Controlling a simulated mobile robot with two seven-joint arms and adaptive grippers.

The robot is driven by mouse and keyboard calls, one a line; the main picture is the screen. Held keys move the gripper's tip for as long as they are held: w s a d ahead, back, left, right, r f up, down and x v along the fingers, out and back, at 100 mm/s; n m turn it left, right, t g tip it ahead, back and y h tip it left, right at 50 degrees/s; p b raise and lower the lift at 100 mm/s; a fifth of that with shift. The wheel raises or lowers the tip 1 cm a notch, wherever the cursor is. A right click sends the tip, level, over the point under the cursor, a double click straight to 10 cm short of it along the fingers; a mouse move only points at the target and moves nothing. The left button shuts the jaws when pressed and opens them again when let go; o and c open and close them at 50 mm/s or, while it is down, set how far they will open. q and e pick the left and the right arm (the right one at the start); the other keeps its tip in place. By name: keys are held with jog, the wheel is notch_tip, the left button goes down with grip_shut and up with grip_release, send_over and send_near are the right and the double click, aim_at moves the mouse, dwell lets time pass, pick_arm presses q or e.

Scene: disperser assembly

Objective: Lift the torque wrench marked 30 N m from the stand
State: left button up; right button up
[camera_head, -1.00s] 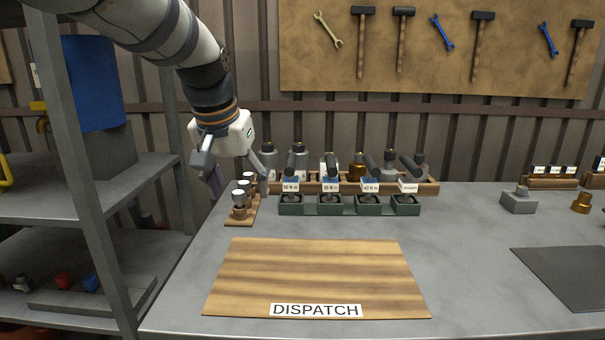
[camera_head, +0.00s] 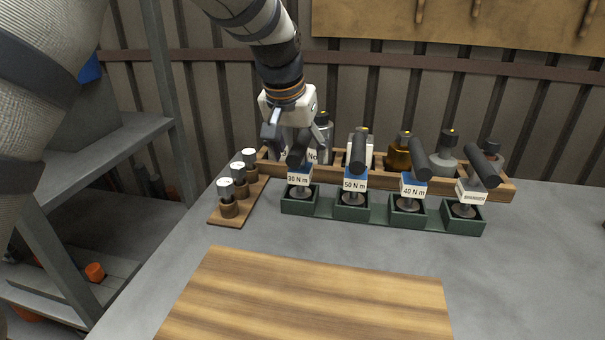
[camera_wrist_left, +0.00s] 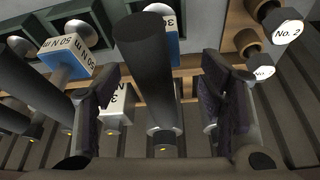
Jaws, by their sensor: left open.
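The torque wrench marked 30 N m (camera_head: 299,180) stands in the leftmost green holder of the stand (camera_head: 328,208), its dark handle tilted up. My left gripper (camera_head: 296,140) is open above it, at its handle. In the left wrist view the dark handle (camera_wrist_left: 148,75) rises between the two open fingers, with a gap on each side; the label behind it is mostly hidden. Wrenches marked 50 N m (camera_head: 355,184) and 40 N m (camera_head: 413,190) stand to the right, then one with a label too small to read (camera_head: 474,196). My right gripper is out of view.
A wooden rack with several bottles (camera_head: 505,190) stands close behind the stand. A small wooden block holds metal-capped pieces (camera_head: 227,208) on the left. A striped wooden board (camera_head: 310,300) lies in front. A grey shelf (camera_head: 110,150) stands at the left; the right tabletop is clear.

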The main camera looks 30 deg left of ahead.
aim_at(303, 164)
pick_arm(q)
jog(key=x, duration=0.4)
jog(key=shift+w+f, duration=0.1)
jog(key=shift+f, duration=0.15)
jog(key=shift+w, duration=0.15)
jog(key=shift+r, duration=0.1)
jog(key=c, duration=0.3)
grip_shut()
